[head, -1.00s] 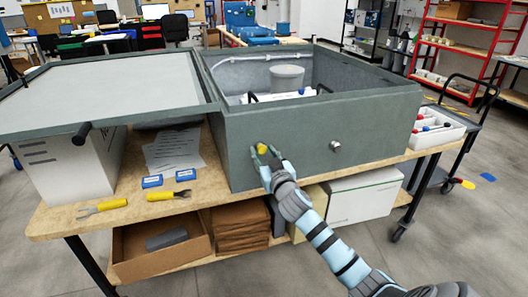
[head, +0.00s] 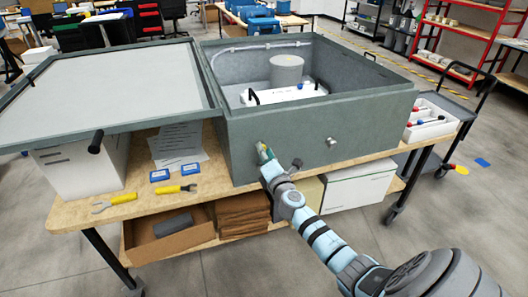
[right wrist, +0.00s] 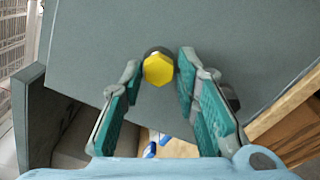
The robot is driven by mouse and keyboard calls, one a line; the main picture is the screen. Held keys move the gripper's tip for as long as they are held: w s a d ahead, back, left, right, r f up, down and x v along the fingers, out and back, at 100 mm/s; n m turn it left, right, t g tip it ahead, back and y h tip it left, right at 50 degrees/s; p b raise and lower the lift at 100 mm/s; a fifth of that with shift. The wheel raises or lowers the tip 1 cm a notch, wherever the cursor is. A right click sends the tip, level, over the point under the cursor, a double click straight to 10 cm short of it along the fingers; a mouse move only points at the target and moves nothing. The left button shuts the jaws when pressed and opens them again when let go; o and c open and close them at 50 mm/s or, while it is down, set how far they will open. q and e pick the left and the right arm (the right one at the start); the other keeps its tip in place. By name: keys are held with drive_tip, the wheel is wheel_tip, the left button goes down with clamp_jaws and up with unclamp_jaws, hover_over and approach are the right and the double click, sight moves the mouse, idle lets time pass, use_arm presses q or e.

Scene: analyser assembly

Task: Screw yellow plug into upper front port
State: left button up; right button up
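The yellow plug (right wrist: 158,69) is hexagonal and seen end-on in the right wrist view. It sits at a port on the front wall of the grey box (head: 290,152); how deep it is seated I cannot tell. My right gripper (head: 264,151) is at the left part of that wall and mostly hides the plug in the head view. In the right wrist view its green-padded fingers (right wrist: 160,64) stand apart on either side of the plug, with a gap on each side. My left gripper is not in view.
A silver knob (head: 331,142) is on the same wall, to the right. The open lid (head: 110,85) lies to the left. On the bench (head: 120,211) are yellow-handled tools (head: 175,189) and two blue boxes (head: 160,175). A white tray (head: 430,130) stands right of the box.

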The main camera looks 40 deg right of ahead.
clamp_jaws()
drive_tip(key=shift+r+p, duration=0.1)
drive_tip(key=shift+p, duration=0.5)
drive_tip(key=m+b, duration=1.3)
drive_tip(key=m, duration=1.3)
drive_tip(key=shift+d, duration=0.1)
